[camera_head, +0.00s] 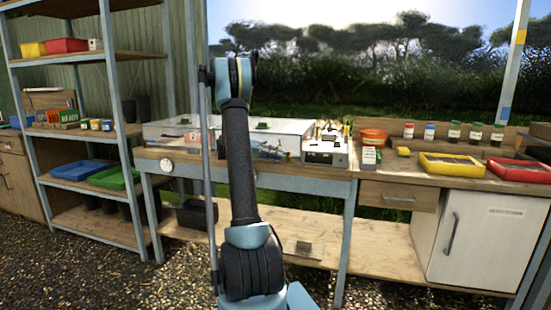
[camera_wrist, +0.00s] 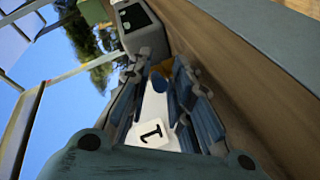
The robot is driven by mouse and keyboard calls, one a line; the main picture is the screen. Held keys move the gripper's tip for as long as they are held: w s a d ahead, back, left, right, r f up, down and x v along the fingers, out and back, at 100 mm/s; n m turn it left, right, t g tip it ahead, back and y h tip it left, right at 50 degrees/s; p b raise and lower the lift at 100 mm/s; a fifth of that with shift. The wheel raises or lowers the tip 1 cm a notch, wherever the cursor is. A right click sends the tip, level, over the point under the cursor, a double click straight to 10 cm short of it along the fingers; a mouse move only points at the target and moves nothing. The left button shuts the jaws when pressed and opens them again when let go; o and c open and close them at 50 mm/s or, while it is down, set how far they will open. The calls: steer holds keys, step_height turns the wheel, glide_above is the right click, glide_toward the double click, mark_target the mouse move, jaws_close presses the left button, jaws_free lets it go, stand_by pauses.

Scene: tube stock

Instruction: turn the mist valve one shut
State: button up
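In the wrist view my gripper (camera_wrist: 160,68) points along the bench edge, its two dark blue-grey fingers apart. Between them show a white plate marked "1" (camera_wrist: 151,133) and a small blue rounded piece (camera_wrist: 158,82). The blue piece may be the handle of mist valve one; its shape and turn are partly hidden by the fingers. I cannot tell whether a finger touches it. In the head view my arm stands in front of the middle bench and hides much of this area.
A grey box with a dark top (camera_wrist: 137,27) lies beyond the fingertips. The wooden bench (camera_head: 330,172) carries an orange pot (camera_head: 373,137), a yellow tray (camera_head: 452,164) and a red tray (camera_head: 519,171). A shelf rack (camera_head: 109,60) stands left. Gravel covers the ground.

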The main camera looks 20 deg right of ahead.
steer(key=v, duration=1.1)
steer(key=shift+w+a, duration=0.2)
steer(key=shift+c, duration=0.2)
